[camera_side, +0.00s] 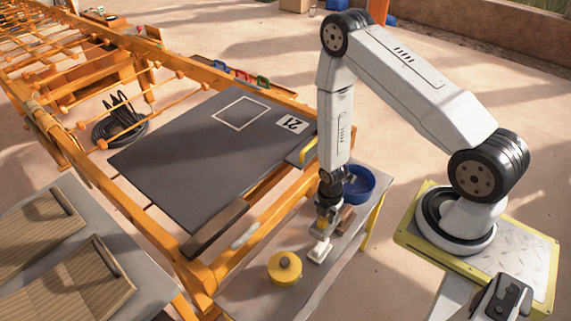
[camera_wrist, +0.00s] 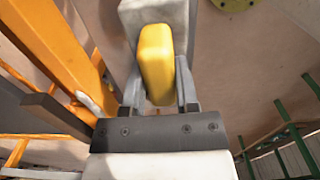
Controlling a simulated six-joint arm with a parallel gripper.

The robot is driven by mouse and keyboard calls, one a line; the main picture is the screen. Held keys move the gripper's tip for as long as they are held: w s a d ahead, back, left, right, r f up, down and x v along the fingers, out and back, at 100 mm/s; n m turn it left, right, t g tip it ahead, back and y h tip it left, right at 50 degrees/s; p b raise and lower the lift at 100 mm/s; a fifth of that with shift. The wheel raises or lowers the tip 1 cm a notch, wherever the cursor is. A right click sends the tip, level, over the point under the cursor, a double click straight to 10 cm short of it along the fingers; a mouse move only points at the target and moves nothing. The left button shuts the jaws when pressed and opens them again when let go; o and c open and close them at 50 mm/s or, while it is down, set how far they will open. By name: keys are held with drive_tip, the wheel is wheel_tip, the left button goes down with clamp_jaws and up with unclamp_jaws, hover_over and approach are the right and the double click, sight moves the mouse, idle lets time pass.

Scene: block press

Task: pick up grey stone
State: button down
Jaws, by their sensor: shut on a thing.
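My gripper (camera_side: 324,217) points down over the grey side bench. Its fingers are closed on a yellow block (camera_wrist: 157,62), which stands between them in the wrist view. A pale grey stone block (camera_side: 319,250) shows just below the gripper in the side view, at bench level. A pale grey block shape also shows beyond the yellow block in the wrist view (camera_wrist: 150,14), partly hidden by it. I cannot tell whether the yellow block touches the pale block.
A blue bowl (camera_side: 359,184) and a brown block (camera_side: 346,216) are close behind the gripper. An orange frame (camera_side: 262,225) with a dark board (camera_side: 190,150) runs alongside.

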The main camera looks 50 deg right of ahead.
drive_tip(key=shift+s+a+r, duration=0.15)
drive_tip(key=shift+s+r, duration=0.2)
drive_tip(key=shift+s, duration=0.4)
drive_tip(key=shift+s+a+r, duration=0.15)
drive_tip(key=shift+s+r, duration=0.2)
drive_tip(key=shift+s, duration=0.4)
drive_tip(key=shift+s+a+r, duration=0.15)
drive_tip(key=shift+s+r, duration=0.2)
drive_tip(key=shift+s, duration=0.4)
drive_tip(key=c, duration=1.2)
unclamp_jaws()
clamp_jaws()
drive_tip(key=w+a, duration=0.7)
drive_tip(key=w, duration=0.6)
drive_tip(key=w+a+r, duration=0.4)
drive_tip(key=w+a, duration=0.5)
drive_tip(key=a, duration=0.4)
drive_tip(key=shift+w+a+r, duration=0.15)
drive_tip(key=shift+a, duration=0.25)
